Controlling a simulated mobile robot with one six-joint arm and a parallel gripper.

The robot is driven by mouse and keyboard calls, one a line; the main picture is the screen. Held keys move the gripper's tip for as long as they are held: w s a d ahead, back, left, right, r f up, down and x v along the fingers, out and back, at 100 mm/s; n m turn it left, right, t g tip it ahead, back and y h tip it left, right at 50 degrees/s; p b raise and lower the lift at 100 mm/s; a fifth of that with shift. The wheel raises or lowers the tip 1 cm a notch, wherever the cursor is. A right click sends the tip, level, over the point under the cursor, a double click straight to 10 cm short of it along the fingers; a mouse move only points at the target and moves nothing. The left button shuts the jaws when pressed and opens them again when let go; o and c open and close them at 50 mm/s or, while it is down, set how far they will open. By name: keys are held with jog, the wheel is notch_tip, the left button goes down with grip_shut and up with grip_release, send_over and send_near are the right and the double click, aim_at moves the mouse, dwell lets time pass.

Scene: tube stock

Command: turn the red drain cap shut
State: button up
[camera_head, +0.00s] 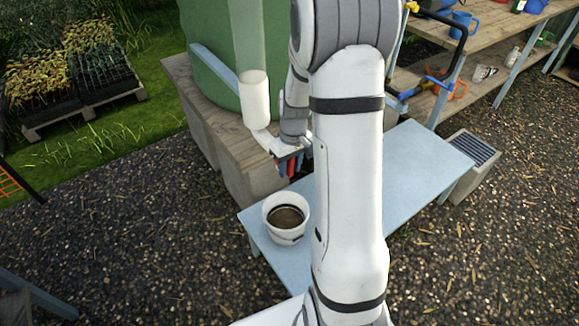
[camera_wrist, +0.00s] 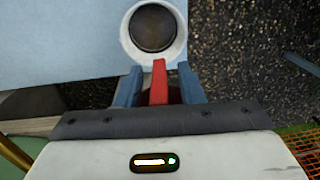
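The red drain cap (camera_wrist: 159,84) shows in the wrist view as a narrow red bar between the two blue fingers of my gripper (camera_wrist: 159,88). Dark gaps show on both sides of the bar, so the fingers are around it and appear apart from it. In the head view my gripper (camera_head: 289,163) is low beside the green tank (camera_head: 222,62), with red (camera_head: 290,168) showing between the fingers. The cap's mount and thread are hidden.
A white bucket (camera_head: 272,222) holding dark liquid stands on the pale blue bench (camera_head: 415,165) below; it also shows in the wrist view (camera_wrist: 179,50). The tank stands on a wooden platform (camera_head: 215,135). Shelves with cans (camera_head: 462,25) stand at right. Gravel lies open at left.

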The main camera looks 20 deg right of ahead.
jog(key=shift+c, duration=0.5)
grip_shut()
jog(key=shift+y, duration=0.3)
jog(key=y, duration=0.3)
jog(key=shift+f+g+y+b, duration=0.1)
jog(key=shift+g+y+b, duration=0.2)
jog(key=shift+g, duration=0.1)
jog(key=y+b, duration=0.1)
jog(key=y, duration=0.3)
jog(key=shift+g, duration=0.4)
jog(key=y, duration=0.4)
jog(key=shift+a+g+y+b, duration=0.1)
jog(key=shift+g+y+b, duration=0.3)
jog(key=shift+r+g+y+b, duration=0.2)
jog(key=shift+g+y+b, duration=0.2)
jog(key=shift+y, duration=1.4)
